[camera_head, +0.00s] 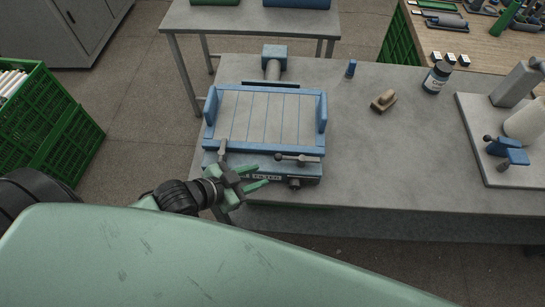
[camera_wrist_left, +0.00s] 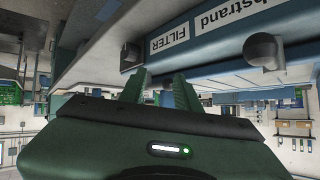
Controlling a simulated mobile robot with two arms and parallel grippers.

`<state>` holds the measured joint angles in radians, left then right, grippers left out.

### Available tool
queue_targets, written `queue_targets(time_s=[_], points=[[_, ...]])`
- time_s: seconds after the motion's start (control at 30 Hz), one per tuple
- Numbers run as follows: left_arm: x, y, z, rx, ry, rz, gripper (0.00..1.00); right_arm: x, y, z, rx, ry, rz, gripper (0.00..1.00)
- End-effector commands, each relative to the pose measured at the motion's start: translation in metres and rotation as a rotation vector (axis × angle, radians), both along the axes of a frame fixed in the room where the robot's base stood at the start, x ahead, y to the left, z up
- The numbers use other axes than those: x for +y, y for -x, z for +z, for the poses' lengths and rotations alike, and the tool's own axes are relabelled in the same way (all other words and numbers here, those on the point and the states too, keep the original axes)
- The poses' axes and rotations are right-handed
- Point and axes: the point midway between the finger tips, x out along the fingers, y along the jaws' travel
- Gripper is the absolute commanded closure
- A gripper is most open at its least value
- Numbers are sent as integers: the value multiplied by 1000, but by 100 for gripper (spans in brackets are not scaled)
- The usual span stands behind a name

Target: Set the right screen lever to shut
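The blue-framed unit (camera_head: 264,150) stands on the grey table. Its right screen lever (camera_head: 299,158) lies sideways across the front blue bar, with its dark knob to the left. The left screen lever (camera_head: 223,148) points away from me. My left gripper (camera_head: 264,176) is in front of the unit's front panel, below and left of the right lever. Its green fingers are spread with nothing between them. In the left wrist view, the open fingers (camera_wrist_left: 160,90) are below a blue panel (camera_wrist_left: 220,45) with a FILTER label and a round knob (camera_wrist_left: 262,49). My right gripper is not in view.
A dark round fitting (camera_head: 294,183) sticks out of the unit's front, right of the left gripper. A wooden block (camera_head: 383,101), a jar (camera_head: 436,77) and a small blue peg (camera_head: 350,68) stand to the right. Green crates (camera_head: 50,125) are on the floor at left.

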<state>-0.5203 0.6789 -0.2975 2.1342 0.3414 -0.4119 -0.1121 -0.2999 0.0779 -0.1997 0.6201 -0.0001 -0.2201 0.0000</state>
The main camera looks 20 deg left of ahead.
Motion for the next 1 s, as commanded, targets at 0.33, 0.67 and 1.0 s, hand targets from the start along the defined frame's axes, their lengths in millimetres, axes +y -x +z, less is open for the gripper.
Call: queue_targets(time_s=[0.33, 0.67, 1.0], points=[[19, -11, 20, -185, 82, -97, 68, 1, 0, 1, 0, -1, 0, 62], [1, -39, 10, -192, 86, -96, 68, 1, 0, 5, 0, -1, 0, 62], [-21, -67, -6, -189, 85, -97, 68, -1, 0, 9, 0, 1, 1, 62]])
